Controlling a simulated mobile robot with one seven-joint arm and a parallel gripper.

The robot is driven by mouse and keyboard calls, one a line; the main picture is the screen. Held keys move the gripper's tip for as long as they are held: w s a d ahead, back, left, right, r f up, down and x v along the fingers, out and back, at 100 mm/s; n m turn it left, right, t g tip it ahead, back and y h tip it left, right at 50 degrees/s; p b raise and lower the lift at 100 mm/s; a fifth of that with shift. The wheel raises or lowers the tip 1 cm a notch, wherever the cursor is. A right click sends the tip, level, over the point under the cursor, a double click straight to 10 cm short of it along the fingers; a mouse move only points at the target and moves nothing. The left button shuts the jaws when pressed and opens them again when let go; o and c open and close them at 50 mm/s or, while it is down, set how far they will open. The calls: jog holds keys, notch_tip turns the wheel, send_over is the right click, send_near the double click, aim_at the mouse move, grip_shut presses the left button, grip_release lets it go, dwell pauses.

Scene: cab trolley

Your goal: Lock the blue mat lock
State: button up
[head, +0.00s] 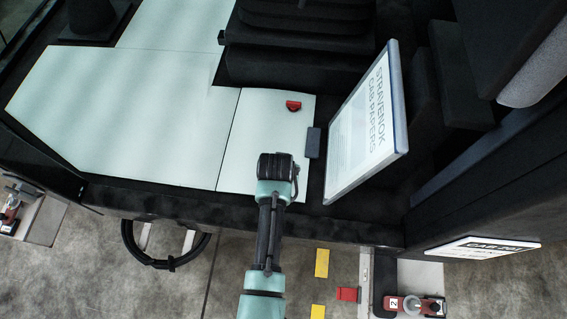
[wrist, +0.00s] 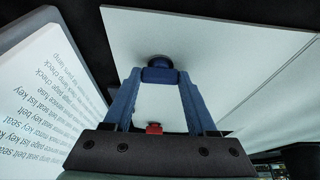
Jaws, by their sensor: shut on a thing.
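The blue mat lock is a small round dark blue knob (wrist: 158,61) on the pale floor mat (wrist: 228,45) in the wrist view. My gripper (wrist: 159,76) has its blue fingers closed in on the knob, and the fingertips hide part of it. Which way the lock is turned cannot be told. In the head view my gripper (head: 275,160) is over the front part of the narrow right mat (head: 240,135) and hides the blue lock. A red mat lock (head: 293,105) sits farther back on the same mat and shows between my fingers in the wrist view (wrist: 154,128).
A framed "Stravenok cab papers" board (head: 365,125) stands close to the right of my gripper. A dark blue-grey block (head: 313,142) lies between it and the mat. The black seat base (head: 300,45) is behind. The wide left mat (head: 120,120) is clear.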

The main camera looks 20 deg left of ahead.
jog(key=o, duration=1.4)
jog(key=shift+c, duration=0.2)
jog(key=p+v, duration=0.2)
jog(key=v, duration=1.1)
